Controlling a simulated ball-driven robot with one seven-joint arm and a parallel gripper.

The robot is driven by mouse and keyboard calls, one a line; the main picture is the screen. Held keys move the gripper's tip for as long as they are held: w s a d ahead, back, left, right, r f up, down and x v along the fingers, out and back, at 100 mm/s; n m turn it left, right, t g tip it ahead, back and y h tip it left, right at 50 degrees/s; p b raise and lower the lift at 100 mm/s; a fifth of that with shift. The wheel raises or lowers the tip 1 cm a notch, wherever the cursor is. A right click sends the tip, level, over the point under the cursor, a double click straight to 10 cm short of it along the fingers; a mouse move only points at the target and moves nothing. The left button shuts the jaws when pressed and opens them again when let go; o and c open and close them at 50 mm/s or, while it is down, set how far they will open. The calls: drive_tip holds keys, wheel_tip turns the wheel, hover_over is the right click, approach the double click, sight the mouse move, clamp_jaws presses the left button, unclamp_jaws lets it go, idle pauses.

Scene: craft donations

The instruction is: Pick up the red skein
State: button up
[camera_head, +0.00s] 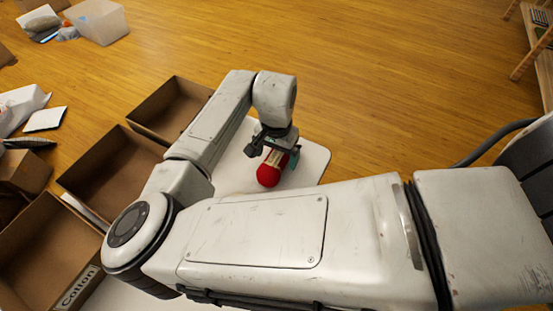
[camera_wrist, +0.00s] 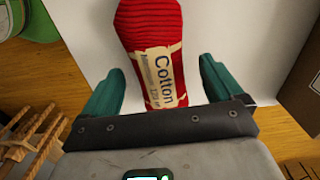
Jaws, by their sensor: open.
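The red skein (camera_head: 269,174) lies on a white table (camera_head: 313,161) in the head view, partly hidden by my gripper above it. In the wrist view the red skein (camera_wrist: 151,38) runs up from between the fingers, with a cream label reading "Cotton". My gripper (camera_wrist: 157,82) is open, with one teal finger on each side of the skein's labelled end. A gap shows between the skein and each finger. In the head view my gripper (camera_head: 277,156) is over the skein's far end, and its fingertips are mostly hidden.
Open cardboard boxes stand left of the table: a far one (camera_head: 170,108), a middle one (camera_head: 112,160) and a near one (camera_head: 45,245) labelled "Cotton". A clear bin (camera_head: 99,22) stands on the wooden floor at the far left. The table right of the skein looks clear.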

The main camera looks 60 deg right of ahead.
drive_tip(key=shift+f, duration=1.2)
drive_tip(key=shift+c, duration=0.3)
drive_tip(key=c, duration=1)
drive_tip(key=shift+r, duration=0.1)
drive_tip(key=shift+r, duration=0.55)
wheel_tip(320, 180, up, 2)
drive_tip(key=shift+s+a+r, duration=0.1)
drive_tip(key=shift+s+r, duration=0.05)
drive_tip(key=shift+r, duration=0.1)
drive_tip(key=s+a+r, duration=0.4)
drive_tip(key=s, duration=0.1)
drive_tip(key=s+a+r, duration=0.5)
drive_tip(key=shift+r, duration=0.15)
